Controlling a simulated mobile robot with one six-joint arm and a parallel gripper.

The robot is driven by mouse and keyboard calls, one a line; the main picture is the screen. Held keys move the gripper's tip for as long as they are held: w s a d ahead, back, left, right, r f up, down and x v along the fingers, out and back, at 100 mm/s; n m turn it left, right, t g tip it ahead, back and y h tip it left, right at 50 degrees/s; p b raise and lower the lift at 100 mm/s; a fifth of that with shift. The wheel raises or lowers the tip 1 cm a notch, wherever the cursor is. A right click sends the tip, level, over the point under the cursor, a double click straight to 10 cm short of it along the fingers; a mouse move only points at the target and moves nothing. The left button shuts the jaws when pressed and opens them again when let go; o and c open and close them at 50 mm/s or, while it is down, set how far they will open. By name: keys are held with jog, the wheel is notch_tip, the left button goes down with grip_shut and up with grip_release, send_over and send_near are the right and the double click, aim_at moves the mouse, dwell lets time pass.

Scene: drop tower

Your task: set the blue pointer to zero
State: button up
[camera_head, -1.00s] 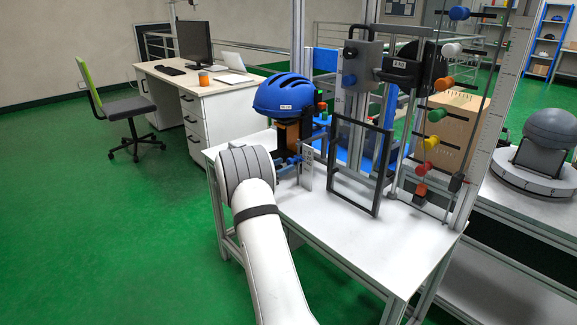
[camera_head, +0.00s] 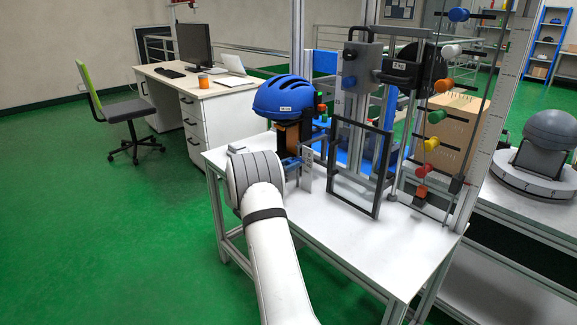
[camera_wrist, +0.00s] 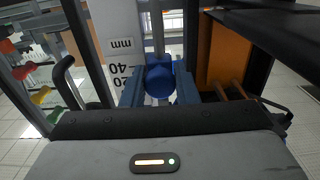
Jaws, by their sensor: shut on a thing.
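In the wrist view a blue pointer knob (camera_wrist: 159,82) sits between the two blue-grey fingers of my gripper (camera_wrist: 159,74), which is shut on it. A white scale plate (camera_wrist: 116,45), marked mm with 40 and 20 readable, stands just left of the knob, on a vertical post. The exact mark the pointer meets is hidden by the fingers and knob. In the head view my arm covers most of the gripper. A small pale plate (camera_head: 306,170) stands to the right of my wrist, below the blue helmet.
The blue helmet (camera_head: 285,95) sits above my wrist. A black rectangular frame (camera_head: 362,170) and a rail with coloured knobs (camera_head: 431,144) stand to the right on the white table (camera_head: 350,245). The table's front is clear. An orange block (camera_wrist: 225,52) is close right of the gripper.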

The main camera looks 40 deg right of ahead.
grip_shut()
notch_tip(320, 180, up, 4)
jog(key=p, duration=0.3)
jog(key=shift+f, duration=0.15)
jog(key=o, duration=0.6)
grip_release()
jog(key=shift+o, duration=0.6)
jog(key=shift+a, duration=0.1)
